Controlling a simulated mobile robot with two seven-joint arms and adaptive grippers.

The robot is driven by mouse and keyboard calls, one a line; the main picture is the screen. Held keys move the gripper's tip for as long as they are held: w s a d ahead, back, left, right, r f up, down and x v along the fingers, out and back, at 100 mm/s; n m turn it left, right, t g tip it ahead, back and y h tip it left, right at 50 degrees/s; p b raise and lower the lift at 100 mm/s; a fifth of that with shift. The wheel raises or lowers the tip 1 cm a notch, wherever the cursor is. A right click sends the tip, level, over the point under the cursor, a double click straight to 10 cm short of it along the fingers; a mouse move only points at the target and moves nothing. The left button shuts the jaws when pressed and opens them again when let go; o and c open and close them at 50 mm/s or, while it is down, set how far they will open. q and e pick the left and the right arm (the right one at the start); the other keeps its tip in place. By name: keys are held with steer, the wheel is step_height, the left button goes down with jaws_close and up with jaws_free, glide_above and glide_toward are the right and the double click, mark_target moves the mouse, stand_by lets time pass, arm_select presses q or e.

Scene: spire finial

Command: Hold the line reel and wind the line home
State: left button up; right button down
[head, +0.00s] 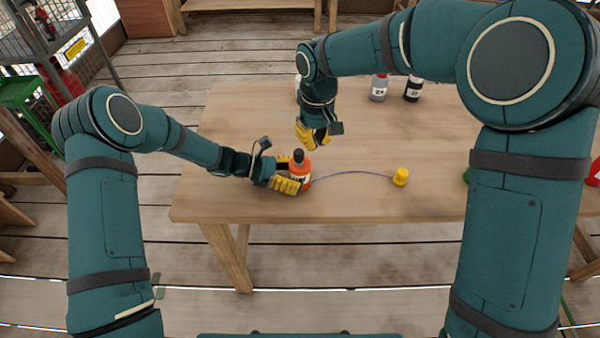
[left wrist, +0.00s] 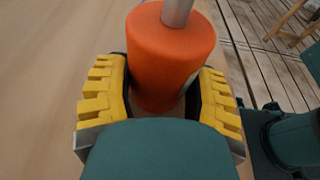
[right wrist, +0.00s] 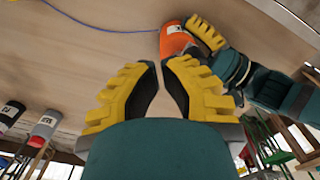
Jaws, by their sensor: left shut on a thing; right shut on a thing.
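The orange line reel (head: 300,172) has a white label and a dark knob on top. It stands upright near the table's front edge. My left gripper (head: 293,183) is shut around its body, with yellow fingers on both sides of the reel (left wrist: 170,60) in the left wrist view. A thin bluish line (head: 345,173) runs across the table from the reel to a yellow weight-like piece (head: 400,177).
The wooden table (head: 240,120) is mostly bare. Labelled grey (head: 379,88) and black (head: 412,88) bottles stand at its back. A green item (head: 466,176) shows partly behind my right arm, and a red one (head: 594,172) lies at the right edge.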

mark_target(296, 150)
steer(key=shift+f, duration=0.1)
stand_by(0.5)
steer(key=shift+f, duration=1.45)
steer(key=shift+a, duration=0.1)
steer(key=shift+s+a, duration=0.2)
steer(key=shift+a, duration=0.3)
steer(key=shift+s+a, duration=0.15)
steer(key=shift+s, duration=0.05)
steer(key=shift+s+a, duration=0.2)
steer(key=shift+a, duration=0.3)
stand_by(0.7)
steer(key=shift+w+a, duration=0.15)
steer(key=shift+a, duration=0.7)
stand_by(1.0)
steer(key=shift+w+a, duration=0.35)
steer(key=shift+w, duration=0.1)
stand_by(0.8)
